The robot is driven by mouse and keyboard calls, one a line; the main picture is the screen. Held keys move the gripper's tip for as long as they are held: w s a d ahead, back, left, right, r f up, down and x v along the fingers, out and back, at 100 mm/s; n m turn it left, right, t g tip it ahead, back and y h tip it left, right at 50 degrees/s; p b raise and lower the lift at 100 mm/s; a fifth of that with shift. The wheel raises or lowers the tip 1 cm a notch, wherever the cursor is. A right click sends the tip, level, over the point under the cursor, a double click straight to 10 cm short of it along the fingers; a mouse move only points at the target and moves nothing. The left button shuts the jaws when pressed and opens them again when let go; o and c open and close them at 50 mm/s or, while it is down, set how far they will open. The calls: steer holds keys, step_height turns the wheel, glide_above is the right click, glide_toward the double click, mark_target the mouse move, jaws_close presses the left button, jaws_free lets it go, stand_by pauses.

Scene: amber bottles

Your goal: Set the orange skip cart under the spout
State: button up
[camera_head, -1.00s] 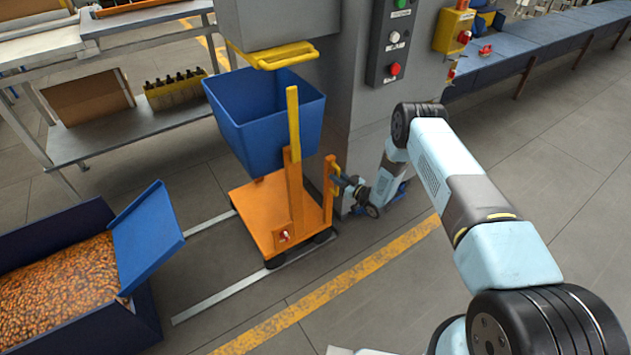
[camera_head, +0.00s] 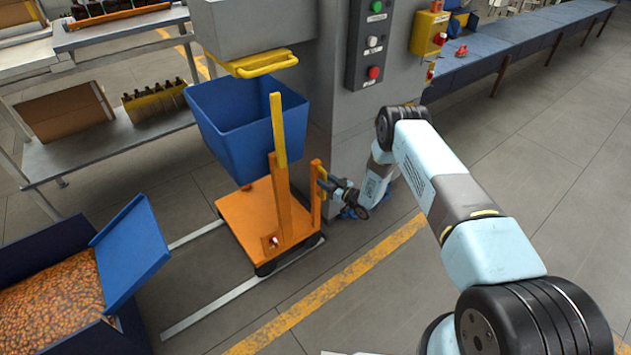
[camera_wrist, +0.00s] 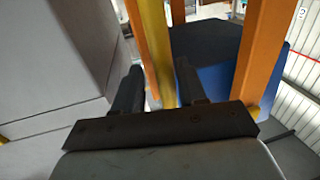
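The orange skip cart (camera_head: 270,215) carries a tilted blue tub (camera_head: 240,130) and has an upright post with a yellow lever (camera_head: 278,130). It stands beside the grey machine, its wheels by two pale floor rails. A grey housing (camera_head: 250,25) with a yellow handle (camera_head: 262,63) overhangs the tub's back edge; the spout opening is hidden. My gripper (camera_head: 325,182) is at a short orange post on the cart's right side. In the wrist view my gripper (camera_wrist: 155,85) has its fingers on both sides of a yellow bar (camera_wrist: 157,50), seemingly closed on it.
A blue bin of orange-brown pieces (camera_head: 50,295) with a raised flap (camera_head: 132,255) stands at lower left. A shelf with bottles (camera_head: 155,102) is behind left. A button panel (camera_head: 373,45) is on the machine. Floor right of the yellow stripe (camera_head: 330,290) is clear.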

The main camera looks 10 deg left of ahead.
steer(key=v, duration=1.3)
steer(key=shift+d, duration=0.4)
steer(key=shift+s, duration=0.15)
